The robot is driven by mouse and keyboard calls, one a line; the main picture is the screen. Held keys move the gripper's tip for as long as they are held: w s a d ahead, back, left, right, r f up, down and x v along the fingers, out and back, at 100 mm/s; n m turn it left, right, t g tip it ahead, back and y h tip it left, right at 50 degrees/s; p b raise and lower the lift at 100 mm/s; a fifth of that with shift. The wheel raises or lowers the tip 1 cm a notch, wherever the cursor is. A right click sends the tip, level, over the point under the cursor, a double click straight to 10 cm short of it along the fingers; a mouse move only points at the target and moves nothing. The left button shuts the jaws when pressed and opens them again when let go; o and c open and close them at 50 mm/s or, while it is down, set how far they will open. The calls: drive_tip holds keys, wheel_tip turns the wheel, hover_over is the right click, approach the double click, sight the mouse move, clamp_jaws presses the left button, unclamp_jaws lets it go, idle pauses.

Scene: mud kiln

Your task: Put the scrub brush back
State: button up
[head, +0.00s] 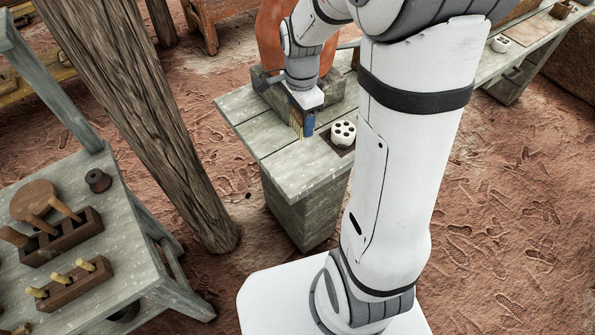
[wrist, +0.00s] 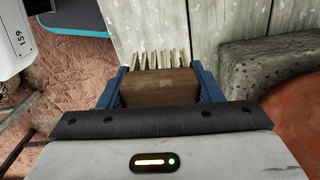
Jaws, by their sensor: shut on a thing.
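The scrub brush is in my gripper (head: 301,112). In the wrist view, its brown wooden block (wrist: 158,87) sits between the two blue fingers (wrist: 207,88), and pale bristles stick out beyond the fingertips. In the head view, yellowish bristles (head: 296,118) show beside a blue finger, over the grey plank bench (head: 285,170). I cannot tell whether the bristles touch the planks.
A white pot with dark holes (head: 342,133) stands just right of my gripper. A stone block (head: 268,88) and an orange clay form (head: 270,40) are behind it. A side table at left bears wooden racks (head: 72,283) and a dark spool (head: 97,180). A thick post (head: 150,120) stands between.

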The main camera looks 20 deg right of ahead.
drive_tip(key=shift+n, duration=0.7)
drive_tip(key=f, duration=0.2)
drive_tip(key=s+a+f, duration=0.1)
drive_tip(key=f, duration=0.3)
drive_tip(key=shift+s+a, duration=0.2)
drive_tip(key=shift+a, duration=0.2)
drive_tip(key=shift+f, duration=2.2)
drive_tip(key=shift+s, duration=0.1)
drive_tip(key=shift+f+b, duration=0.15)
drive_tip(key=shift+b, duration=0.2)
drive_tip(key=o, duration=1)
drive_tip(key=shift+o, duration=0.2)
